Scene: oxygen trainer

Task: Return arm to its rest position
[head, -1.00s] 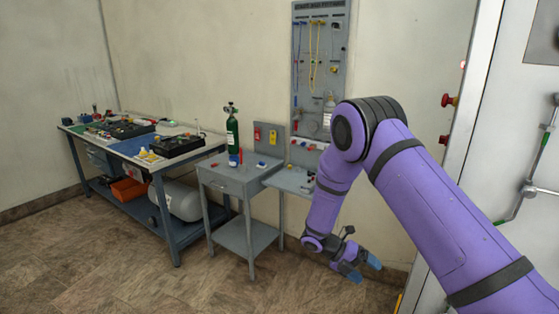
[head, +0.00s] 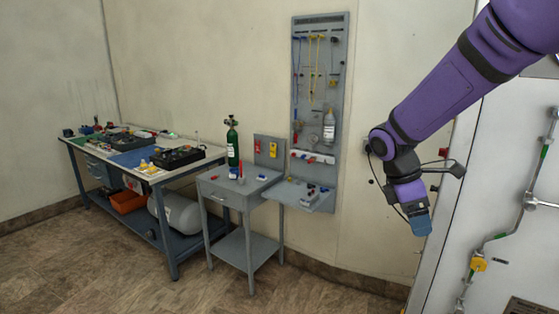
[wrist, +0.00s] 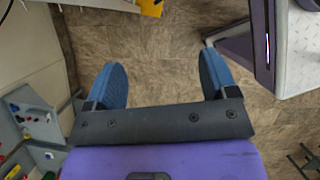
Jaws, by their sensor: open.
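My purple arm comes in from the upper right of the head view and hangs in front of the right wall and the white door. My gripper (head: 418,222) has blue fingertips and points down in the head view. In the wrist view my gripper (wrist: 162,82) shows its two blue fingers wide apart, with only brown floor between them. It holds nothing and touches nothing that I can see.
A grey tool panel (head: 309,100) with a shelf (head: 290,196) is on the wall. A long workbench (head: 164,172) stands at left. A white door (head: 500,200) is at right. The floor (head: 110,260) in front is clear.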

